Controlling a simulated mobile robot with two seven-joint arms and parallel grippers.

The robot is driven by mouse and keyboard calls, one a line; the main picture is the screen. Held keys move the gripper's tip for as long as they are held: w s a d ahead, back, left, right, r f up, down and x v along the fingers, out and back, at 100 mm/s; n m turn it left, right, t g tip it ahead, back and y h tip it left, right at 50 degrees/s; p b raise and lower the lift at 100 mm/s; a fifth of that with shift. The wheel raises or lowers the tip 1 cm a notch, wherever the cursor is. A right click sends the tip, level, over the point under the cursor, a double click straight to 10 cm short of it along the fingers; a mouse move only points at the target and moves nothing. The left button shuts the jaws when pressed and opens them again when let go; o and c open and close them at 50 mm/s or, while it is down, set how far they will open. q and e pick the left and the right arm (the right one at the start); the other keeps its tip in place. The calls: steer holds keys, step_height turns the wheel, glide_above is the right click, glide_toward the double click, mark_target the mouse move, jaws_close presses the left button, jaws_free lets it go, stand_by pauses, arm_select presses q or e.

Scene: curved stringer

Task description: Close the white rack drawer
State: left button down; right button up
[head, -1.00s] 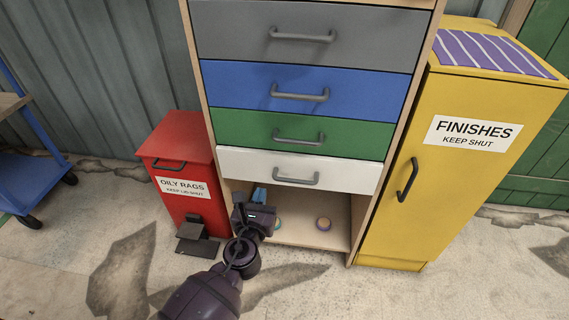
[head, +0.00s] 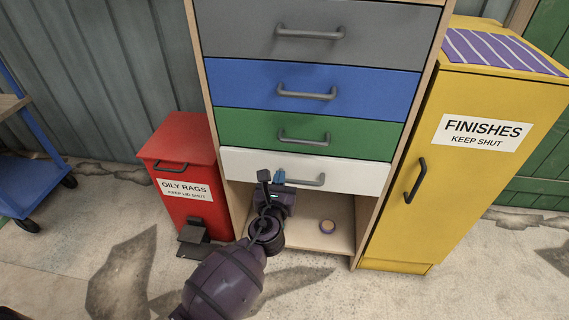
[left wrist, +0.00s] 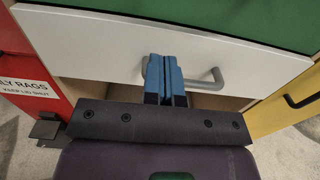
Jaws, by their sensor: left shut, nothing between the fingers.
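The white drawer (head: 350,178) is the lowest drawer of the rack, below a green one. Its front seems to stand slightly forward of the rack, but I cannot tell how far. It has a grey bar handle (head: 310,183), also seen in the left wrist view (left wrist: 205,84). My left gripper (head: 279,176) is at the left part of the handle, with its blue fingers shut and empty. In the left wrist view the fingertips (left wrist: 164,62) overlap the white front and hide the handle's left part. I cannot tell whether they touch it. My right gripper is out of view.
Green (head: 350,136), blue (head: 222,84) and grey (head: 395,30) drawers sit above, flush. An open shelf below holds a small round item (head: 327,226). A red oily-rags bin (head: 185,150) stands left, a yellow finishes cabinet (head: 460,180) right. The floor in front is clear.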

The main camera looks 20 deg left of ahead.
mark_target(285, 157)
arm_select(q)
steer(key=b+x, duration=0.1)
steer(key=x, duration=0.4)
steer(key=shift+f, duration=0.15)
steer(key=shift+w+a, duration=0.2)
steer(key=shift+w, duration=0.35)
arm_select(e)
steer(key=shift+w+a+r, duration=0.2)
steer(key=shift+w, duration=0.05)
